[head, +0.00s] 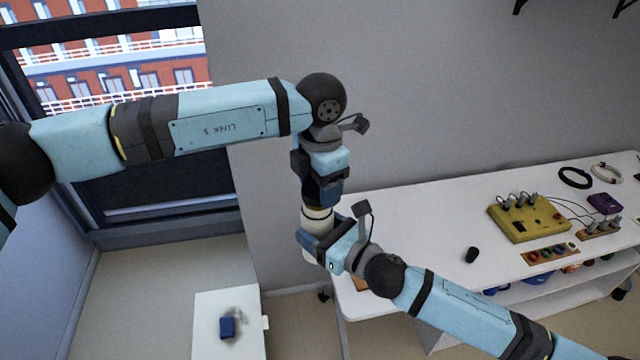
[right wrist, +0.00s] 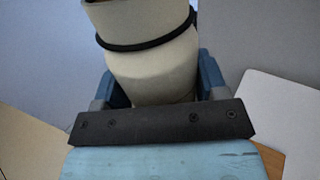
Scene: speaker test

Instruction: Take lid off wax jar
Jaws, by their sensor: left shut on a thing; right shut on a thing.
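The wax jar (head: 317,223) is cream-coloured and held in the air near the left end of the white table. My right gripper (head: 317,240) is shut on the jar's body from the right side. My left gripper (head: 319,200) points down from above and is shut at the jar's top. The lid is mostly hidden by the left gripper's fingers; I cannot tell whether it is seated or apart.
The white table (head: 410,215) holds a yellow box with knobs (head: 528,217), a small black cylinder (head: 471,255), cable coils (head: 575,178) and a purple box (head: 604,203) on the right. Its left part is mostly clear. A low white stand (head: 228,300) carries a blue object (head: 228,327).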

